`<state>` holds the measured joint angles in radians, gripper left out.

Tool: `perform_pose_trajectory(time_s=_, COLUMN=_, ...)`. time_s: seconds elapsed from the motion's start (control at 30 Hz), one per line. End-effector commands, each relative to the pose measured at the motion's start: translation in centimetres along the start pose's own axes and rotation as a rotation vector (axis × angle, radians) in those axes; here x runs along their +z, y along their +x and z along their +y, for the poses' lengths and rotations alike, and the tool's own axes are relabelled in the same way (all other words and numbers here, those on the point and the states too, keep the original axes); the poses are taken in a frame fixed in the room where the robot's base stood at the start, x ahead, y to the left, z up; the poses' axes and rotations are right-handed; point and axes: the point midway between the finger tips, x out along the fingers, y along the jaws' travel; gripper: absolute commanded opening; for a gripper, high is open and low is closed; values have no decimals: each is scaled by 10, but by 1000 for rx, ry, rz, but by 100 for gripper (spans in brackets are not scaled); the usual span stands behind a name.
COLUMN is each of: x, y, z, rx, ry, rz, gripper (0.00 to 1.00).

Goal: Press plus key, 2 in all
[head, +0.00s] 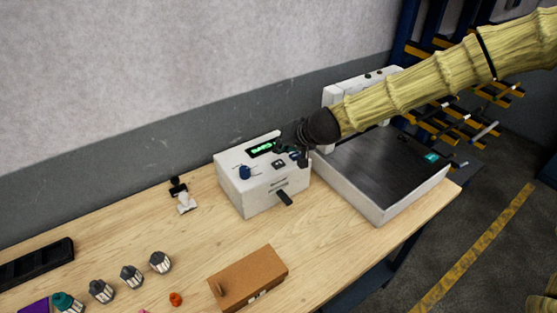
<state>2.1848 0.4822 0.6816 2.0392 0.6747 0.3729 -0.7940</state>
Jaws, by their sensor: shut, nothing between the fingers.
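A white control box (243,201) stands on the wooden bench, with a green lit display (262,148) on its top panel. A blue knob (245,172) sits at the left of the panel and a dark key (278,164) near its middle. I cannot read which key is the plus key. My gripper (302,162) is shut and empty, over the right end of the panel, close to its surface. The gripper hides part of the panel there, and I cannot tell whether it touches a key.
Right of the box stands a white machine with a dark flat top (385,165). In front lies a brown box (248,278). Several small dark-topped bottles (132,276) and an orange piece (176,299) stand at the front left.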

Motion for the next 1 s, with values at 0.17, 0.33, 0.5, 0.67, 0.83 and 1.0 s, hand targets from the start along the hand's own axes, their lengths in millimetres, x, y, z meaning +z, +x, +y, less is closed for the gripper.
perform_pose_trajectory(time_s=0.17, x=-9, y=-12, z=-8, rx=1, ry=0, rz=1, gripper=0)
perform_pose_trajectory(time_s=0.33, x=-14, y=-19, z=-14, rx=1, ry=-1, rz=1, gripper=0)
perform_pose_trajectory(time_s=0.5, x=-14, y=-19, z=-13, rx=1, ry=0, rz=1, gripper=0)
perform_pose_trajectory(time_s=0.67, x=-14, y=-19, z=-13, rx=1, ry=0, rz=1, gripper=0)
perform_pose_trajectory(time_s=0.83, x=-14, y=-19, z=-13, rx=1, ry=0, rz=1, gripper=0)
perform_pose_trajectory(time_s=1.0, x=-14, y=-19, z=-13, rx=1, ry=0, rz=1, gripper=0)
